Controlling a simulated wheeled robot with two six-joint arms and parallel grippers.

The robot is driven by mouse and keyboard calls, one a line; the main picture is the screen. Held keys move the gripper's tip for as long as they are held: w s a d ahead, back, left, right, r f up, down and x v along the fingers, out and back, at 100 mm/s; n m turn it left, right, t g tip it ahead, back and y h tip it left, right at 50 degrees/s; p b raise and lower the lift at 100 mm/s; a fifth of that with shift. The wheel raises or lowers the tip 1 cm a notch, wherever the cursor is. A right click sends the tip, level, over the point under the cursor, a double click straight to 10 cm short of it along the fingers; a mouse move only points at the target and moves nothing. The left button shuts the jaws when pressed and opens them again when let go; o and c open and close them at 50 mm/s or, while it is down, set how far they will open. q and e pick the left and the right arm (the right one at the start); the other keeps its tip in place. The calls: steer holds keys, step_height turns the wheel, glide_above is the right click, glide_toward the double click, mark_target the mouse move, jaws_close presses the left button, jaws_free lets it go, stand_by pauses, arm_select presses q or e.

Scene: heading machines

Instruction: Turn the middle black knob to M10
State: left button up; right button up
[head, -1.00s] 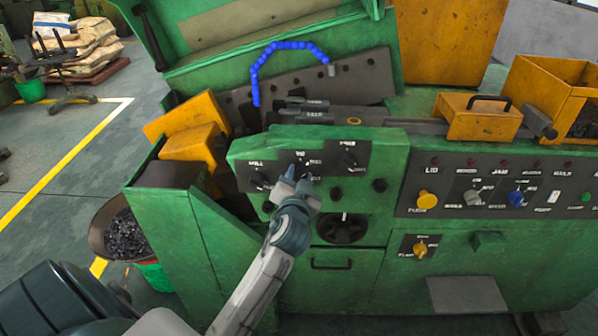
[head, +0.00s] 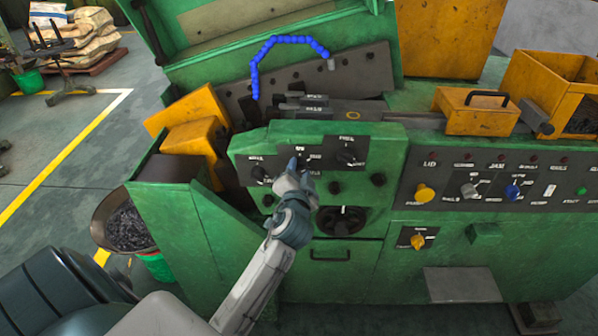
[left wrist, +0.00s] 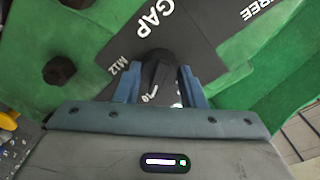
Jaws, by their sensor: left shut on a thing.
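The middle black knob (head: 302,163) is on the dark upper panel of the green machine, between two other black knobs. My left gripper (head: 299,168) is shut on it. In the left wrist view the dark knob (left wrist: 157,70) sits between the two blue-grey fingers (left wrist: 159,85). There, the label M12 (left wrist: 119,68) shows left of the knob. A partly hidden label ending in 0 (left wrist: 150,95) shows below it, and GAP (left wrist: 158,18) is above. The knob's pointer direction cannot be told. My right gripper is not in view.
The left black knob (head: 259,173) and right black knob (head: 346,157) are close on either side. A large black dial (head: 341,221) is below. Yellow, grey and blue switches are on the panel (head: 452,187) at right. Open floor lies at left.

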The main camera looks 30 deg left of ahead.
arm_select(q)
steer(key=o, duration=1)
steer(key=shift+s+d+f+b, duration=0.15)
steer(key=shift+s+d+b, duration=0.15)
steer(key=shift+s, duration=0.15)
steer(key=b+v, duration=0.3)
steer(key=v, duration=0.6)
steer(key=shift+s, duration=0.35)
steer(key=shift+d, duration=0.1)
